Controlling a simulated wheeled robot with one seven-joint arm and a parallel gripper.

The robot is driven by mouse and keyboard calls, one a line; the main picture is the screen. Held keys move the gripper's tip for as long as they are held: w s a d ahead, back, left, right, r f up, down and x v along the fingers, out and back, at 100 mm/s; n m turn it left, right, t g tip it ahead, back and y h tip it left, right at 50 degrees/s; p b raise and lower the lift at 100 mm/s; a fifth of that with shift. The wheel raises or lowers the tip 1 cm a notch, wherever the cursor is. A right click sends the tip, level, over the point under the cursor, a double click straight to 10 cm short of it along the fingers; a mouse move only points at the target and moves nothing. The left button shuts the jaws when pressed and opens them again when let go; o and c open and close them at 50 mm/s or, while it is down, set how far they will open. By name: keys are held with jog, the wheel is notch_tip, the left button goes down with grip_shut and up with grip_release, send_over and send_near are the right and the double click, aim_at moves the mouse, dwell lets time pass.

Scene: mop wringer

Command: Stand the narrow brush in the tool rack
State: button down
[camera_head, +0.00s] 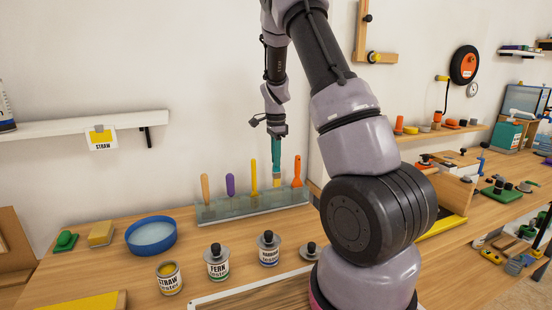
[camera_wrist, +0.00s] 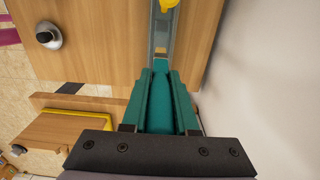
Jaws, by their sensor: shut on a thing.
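My gripper (camera_head: 277,138) points down over the workbench and is shut on the narrow brush (camera_head: 276,165). The brush looks teal with a pale tan lower end and hangs about upright. It is above the clear tool rack (camera_head: 228,213), between a yellow-handled tool and an orange-handled tool; I cannot tell whether its tip touches the rack. In the wrist view, teal finger shapes (camera_wrist: 165,110) close around a teal strip, and the rack (camera_wrist: 160,40) runs ahead of them.
The rack holds tools with tan (camera_head: 205,188), purple (camera_head: 230,185), yellow (camera_head: 253,175) and orange (camera_head: 297,170) handles. Several tins, such as the straw tin (camera_head: 170,280), stand in front. A blue bowl (camera_head: 151,237) is at left. The wall is close behind.

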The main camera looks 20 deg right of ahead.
aim_at(276, 187)
jog(key=shift+f, duration=0.35)
dwell(0.3)
jog(key=shift+f, duration=1.3)
jog(key=shift+f, duration=0.1)
jog(key=shift+f, duration=2.15)
jog(key=c, duration=0.6)
grip_release()
notch_tip(276, 187, up, 11)
jog(key=shift+f, duration=0.1)
